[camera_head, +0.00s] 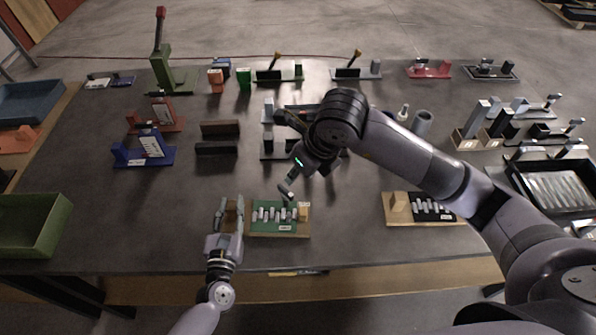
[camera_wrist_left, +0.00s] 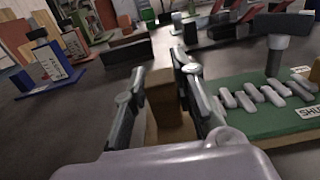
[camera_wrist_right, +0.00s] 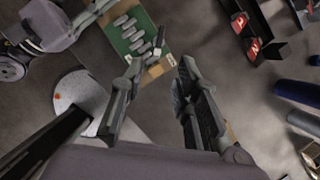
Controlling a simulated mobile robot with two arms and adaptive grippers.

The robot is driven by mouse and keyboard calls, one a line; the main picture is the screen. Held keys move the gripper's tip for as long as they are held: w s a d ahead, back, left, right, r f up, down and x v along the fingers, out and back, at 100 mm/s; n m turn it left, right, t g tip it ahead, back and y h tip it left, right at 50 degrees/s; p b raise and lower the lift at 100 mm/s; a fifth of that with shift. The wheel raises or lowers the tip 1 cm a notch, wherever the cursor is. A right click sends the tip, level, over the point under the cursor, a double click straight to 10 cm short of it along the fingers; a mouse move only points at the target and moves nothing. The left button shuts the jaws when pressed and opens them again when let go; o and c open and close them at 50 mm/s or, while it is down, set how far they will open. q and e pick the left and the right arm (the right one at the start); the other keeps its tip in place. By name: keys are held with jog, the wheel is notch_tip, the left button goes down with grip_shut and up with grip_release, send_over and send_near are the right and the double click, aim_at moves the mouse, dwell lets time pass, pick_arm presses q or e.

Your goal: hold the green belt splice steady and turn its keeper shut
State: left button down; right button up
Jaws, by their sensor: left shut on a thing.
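The green belt splice (camera_head: 262,230) lies on a wooden base near the table's front edge, with several grey slats across it. My left gripper (camera_head: 229,213) is shut on the brown block (camera_wrist_left: 170,105) at the splice's left end, one finger on each side. I cannot tell the keeper's exact angle.
A similar black splice (camera_head: 397,207) on wood lies to the right. A green bin (camera_head: 38,222) is at the left edge, and a blue stand (camera_head: 145,150) is behind. Several fixtures stand farther back. The table between the green bin and my left gripper is clear.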

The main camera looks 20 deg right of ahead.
aim_at(285, 190)
jog(key=w+a+g+h, duration=0.2)
jog(key=w+a+g, duration=0.1)
jog(key=w+g, duration=0.15)
jog(key=shift+t, duration=0.35)
jog(key=f, duration=1.1)
jog(key=shift+d+f, duration=0.1)
jog(key=shift+d, duration=0.2)
grip_shut()
